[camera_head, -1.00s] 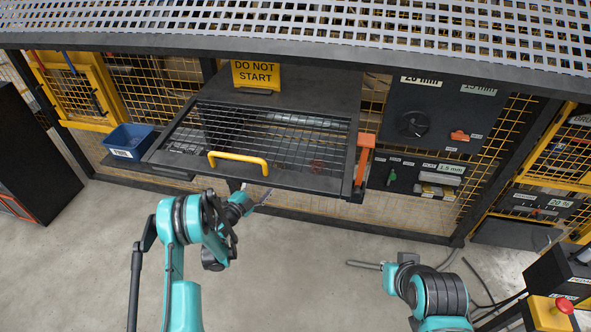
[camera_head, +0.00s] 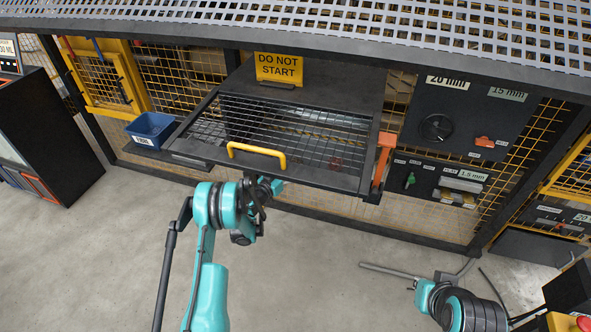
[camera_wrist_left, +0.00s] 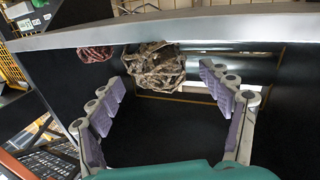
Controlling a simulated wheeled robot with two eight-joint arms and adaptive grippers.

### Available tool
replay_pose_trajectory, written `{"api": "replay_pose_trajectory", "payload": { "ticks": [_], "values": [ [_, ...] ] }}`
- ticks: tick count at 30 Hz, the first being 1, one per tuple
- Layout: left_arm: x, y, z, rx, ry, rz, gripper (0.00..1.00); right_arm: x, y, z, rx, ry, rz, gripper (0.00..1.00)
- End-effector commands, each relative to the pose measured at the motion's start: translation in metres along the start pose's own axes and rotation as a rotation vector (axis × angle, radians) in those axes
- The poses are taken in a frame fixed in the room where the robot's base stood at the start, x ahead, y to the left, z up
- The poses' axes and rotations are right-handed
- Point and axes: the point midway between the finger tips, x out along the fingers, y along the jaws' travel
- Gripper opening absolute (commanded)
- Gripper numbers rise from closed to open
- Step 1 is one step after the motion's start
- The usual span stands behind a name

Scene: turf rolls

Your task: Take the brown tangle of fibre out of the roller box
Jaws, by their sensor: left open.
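There my left gripper (camera_head: 272,186) is at the box's front edge, partly hidden. My right gripper (camera_head: 425,290) is low at the right, its fingers unclear.
A reddish clump (camera_wrist_left: 95,53) lies left of the tangle. A metal edge (camera_wrist_left: 160,32) crosses above both. A blue bin (camera_head: 152,130) stands left of the box, an orange lever (camera_head: 382,160) right of it. A grey bar (camera_head: 395,271) shows near my right arm.

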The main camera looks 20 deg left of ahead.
Motion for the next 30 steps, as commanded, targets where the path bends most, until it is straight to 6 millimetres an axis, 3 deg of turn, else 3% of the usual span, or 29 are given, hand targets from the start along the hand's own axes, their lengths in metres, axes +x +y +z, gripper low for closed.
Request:
{"api": "replay_pose_trajectory", "payload": {
  "ticks": [4,12,14,18,19,30],
  "values": [
    [0.019,0.0,0.002,0.001,0.0,0.002,0.79,0.007,0.0,0.005,0.0,0.0,0.0,0.0],
    [0.023,0.0,0.0,0.001,0.0,0.0,0.79,0.007,0.0,0.005,0.0,0.0,0.0,0.0],
    [0.023,0.0,0.0,0.001,0.0,0.0,0.66,0.007,0.0,0.005,0.0,0.0,0.0,0.0],
    [0.022,0.0,0.0,0.001,0.0,0.0,0.29,0.007,0.0,0.005,0.0,0.0,0.0,0.0],
    [0.022,0.0,0.0,0.001,0.0,0.0,0.26,0.007,0.0,0.005,0.0,0.0,0.0,0.0],
    [0.022,0.001,-0.004,0.001,0.0,0.0,0.25,0.005,0.0,0.004,0.0,0.0,0.0,0.0]
  ]
}}
